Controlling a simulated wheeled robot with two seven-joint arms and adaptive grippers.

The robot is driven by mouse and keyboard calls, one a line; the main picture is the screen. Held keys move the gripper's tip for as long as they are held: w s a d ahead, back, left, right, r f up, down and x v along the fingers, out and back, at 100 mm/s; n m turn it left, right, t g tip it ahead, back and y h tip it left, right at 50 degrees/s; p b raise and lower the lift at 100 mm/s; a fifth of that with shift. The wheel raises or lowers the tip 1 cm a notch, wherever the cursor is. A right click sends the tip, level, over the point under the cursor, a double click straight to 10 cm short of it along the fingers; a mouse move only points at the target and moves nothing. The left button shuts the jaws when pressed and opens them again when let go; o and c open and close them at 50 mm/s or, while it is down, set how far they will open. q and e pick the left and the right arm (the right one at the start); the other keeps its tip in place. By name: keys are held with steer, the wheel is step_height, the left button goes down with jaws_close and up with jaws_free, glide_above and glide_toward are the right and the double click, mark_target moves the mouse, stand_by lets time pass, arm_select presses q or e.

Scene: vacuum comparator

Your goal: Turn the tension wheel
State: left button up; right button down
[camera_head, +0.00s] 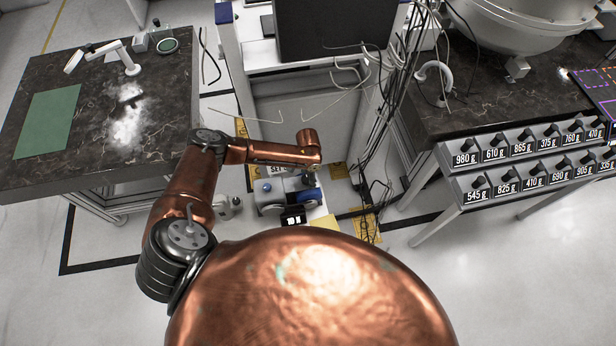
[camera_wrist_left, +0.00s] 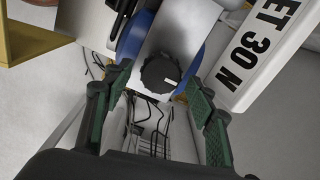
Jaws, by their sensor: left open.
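The tension wheel appears to be the black ridged knob (camera_wrist_left: 160,74) with a white pointer mark, on a light grey plate between blue parts. My left gripper (camera_wrist_left: 158,80) is open, its green-padded fingers on either side of the knob; I see gaps and cannot tell the depth. A white sign (camera_wrist_left: 262,50), partly cut off, reads "ET 30 N" beside it. In the head view, the small device (camera_head: 275,196) with a blue cylinder (camera_head: 309,195) and a black "10 N" display (camera_head: 293,216) is on the low stand under my left arm; the knob is not clear there. My right gripper is not in view.
Loose cables (camera_head: 378,120) hang right of the device. A dark table (camera_head: 165,95) with a green mat (camera_head: 48,122) stands left. A dark bench (camera_head: 430,110) with a rack of labelled weights (camera_head: 520,160) stands right. Yellow signs (camera_head: 367,222) surround the device.

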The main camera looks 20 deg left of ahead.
arm_select(q)
steer(key=shift+f, duration=0.15)
steer(key=shift+c, duration=0.2)
steer(key=c, duration=1.1)
